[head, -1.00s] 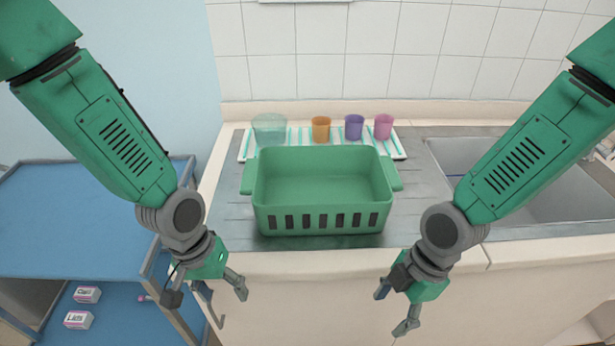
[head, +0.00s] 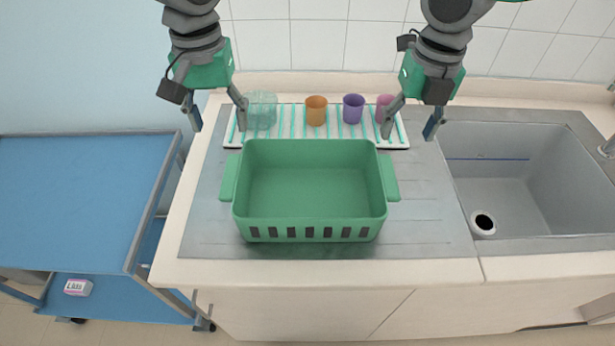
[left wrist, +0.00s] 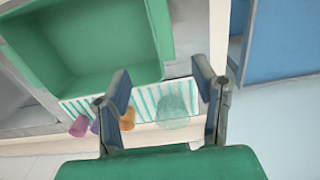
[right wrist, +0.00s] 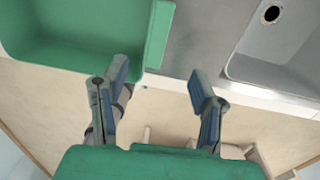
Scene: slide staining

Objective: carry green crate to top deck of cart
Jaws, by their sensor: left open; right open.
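The green crate (head: 310,232) sits empty and upright on the grey drainboard, with a handle on its left and right sides. My left gripper (head: 220,115) is open and empty above the crate's far left side, fingers pointing down. My right gripper (head: 410,125) is open and empty above the crate's far right side. Neither touches the crate. The crate also shows in the left wrist view (left wrist: 85,40) and the right wrist view (right wrist: 80,30). The blue cart's top deck (head: 75,195) is at the left, bare where it shows.
A striped mat (head: 335,118) behind the crate holds a clear glass (head: 262,110), an orange cup (head: 316,111), a purple cup (head: 353,108) and a pink cup (head: 384,108). A sink (head: 530,175) is at the right. A labelled box (head: 78,287) lies on the cart's lower deck.

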